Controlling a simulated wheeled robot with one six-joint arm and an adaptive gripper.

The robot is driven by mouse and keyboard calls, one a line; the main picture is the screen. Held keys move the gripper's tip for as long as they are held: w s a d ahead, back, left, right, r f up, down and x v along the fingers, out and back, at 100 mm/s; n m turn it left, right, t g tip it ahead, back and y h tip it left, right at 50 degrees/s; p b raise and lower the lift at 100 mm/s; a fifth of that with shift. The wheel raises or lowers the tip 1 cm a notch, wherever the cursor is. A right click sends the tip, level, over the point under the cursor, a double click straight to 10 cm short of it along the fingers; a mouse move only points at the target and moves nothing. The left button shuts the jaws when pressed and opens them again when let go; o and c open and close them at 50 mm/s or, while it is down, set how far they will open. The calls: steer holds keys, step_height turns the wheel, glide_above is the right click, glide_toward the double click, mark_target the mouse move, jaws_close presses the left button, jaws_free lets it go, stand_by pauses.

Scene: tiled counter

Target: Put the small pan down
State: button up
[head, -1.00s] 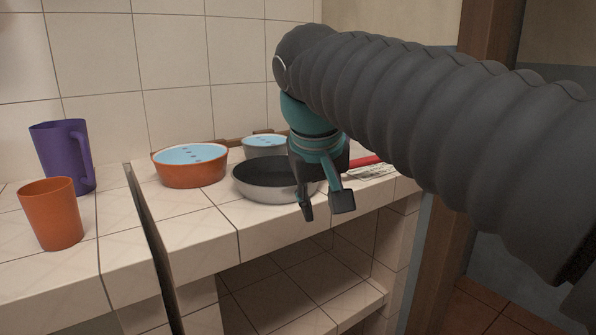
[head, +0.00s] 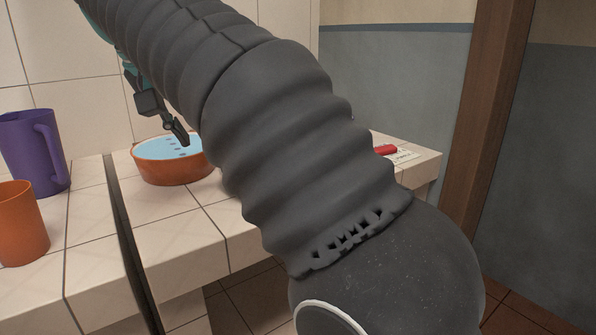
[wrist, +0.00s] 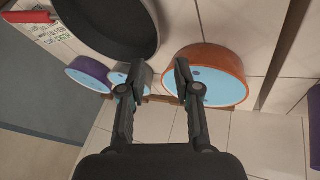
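The small pan (wrist: 110,25) has a dark inside and a light rim, and rests on the tiled counter in the upper left of the wrist view. In the head view my arm hides its body; a red handle (head: 385,149) shows right of the arm. My gripper (wrist: 162,82) is open and empty, its fingers apart, between the pan and an orange bowl (wrist: 232,72). In the head view my gripper (head: 166,119) is above and near the orange bowl (head: 172,170), apart from the pan.
The orange bowl has a blue top. A purple bowl (wrist: 90,76) is beside the pan. A purple mug (head: 32,155) and an orange cup (head: 20,225) stand at the left. A printed paper (head: 405,157) lies by the red handle. A dark gap (head: 125,225) splits the counter.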

steer(key=x, duration=0.6)
steer(key=shift+d, duration=0.1)
steer(key=x, duration=0.2)
steer(key=b+x, duration=0.1)
steer(key=x, duration=0.1)
steer(key=shift+s+d, duration=0.25)
steer(key=shift+d, duration=0.05)
steer(key=shift+w+f, duration=0.3)
steer(key=shift+f, duration=0.25)
jaws_close()
